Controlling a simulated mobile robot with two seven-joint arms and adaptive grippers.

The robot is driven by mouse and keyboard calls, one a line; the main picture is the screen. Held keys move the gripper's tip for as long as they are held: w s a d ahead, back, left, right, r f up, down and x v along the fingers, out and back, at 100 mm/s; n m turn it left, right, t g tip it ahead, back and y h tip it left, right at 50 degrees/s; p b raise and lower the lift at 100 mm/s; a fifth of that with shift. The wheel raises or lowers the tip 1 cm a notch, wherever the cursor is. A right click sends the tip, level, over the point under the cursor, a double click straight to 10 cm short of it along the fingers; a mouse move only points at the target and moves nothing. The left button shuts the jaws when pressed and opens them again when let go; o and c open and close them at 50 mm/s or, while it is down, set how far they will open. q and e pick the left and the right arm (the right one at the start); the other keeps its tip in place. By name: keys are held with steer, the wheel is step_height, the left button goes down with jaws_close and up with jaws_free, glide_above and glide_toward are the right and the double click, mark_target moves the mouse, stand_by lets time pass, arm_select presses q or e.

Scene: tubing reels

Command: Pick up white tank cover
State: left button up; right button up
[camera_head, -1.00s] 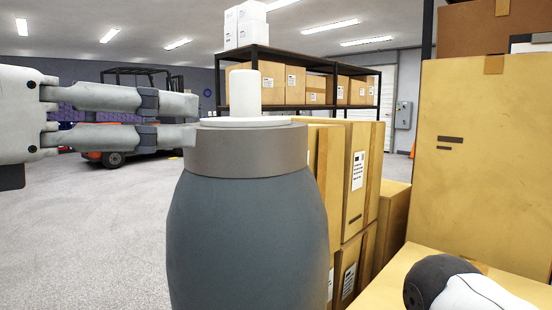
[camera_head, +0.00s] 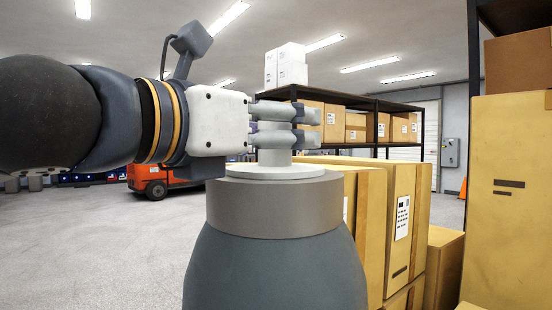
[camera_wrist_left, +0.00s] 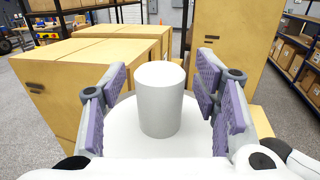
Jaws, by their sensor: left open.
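The white tank cover (camera_head: 262,173) is a flat disc with an upright cylindrical knob. It lies on top of the grey tank (camera_head: 275,265), which has a lighter metal collar (camera_head: 275,208). My left gripper (camera_head: 312,126) reaches in from the left at knob height and hides the upper knob in the head view. In the left wrist view the knob of the cover (camera_wrist_left: 159,105) stands between the two purple-padded fingers of my left gripper (camera_wrist_left: 162,95). The gripper is open, with a gap on each side of the knob. My right gripper is not in view.
Cardboard boxes (camera_head: 345,190) stand close behind and right of the tank. A tall box stack (camera_head: 507,200) is at the right. A dark shelf (camera_head: 385,107) with boxes stands farther back. An orange forklift (camera_head: 150,182) is at the left on open floor (camera_head: 100,240).

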arm_select(q)
steer(key=shift+s+a, duration=0.1)
steer(key=c, duration=1.3)
steer(key=shift+o, duration=0.2)
steer(key=shift+r, duration=0.1)
step_height(320, 180, up, 10)
steer(key=shift+f, duration=0.1)
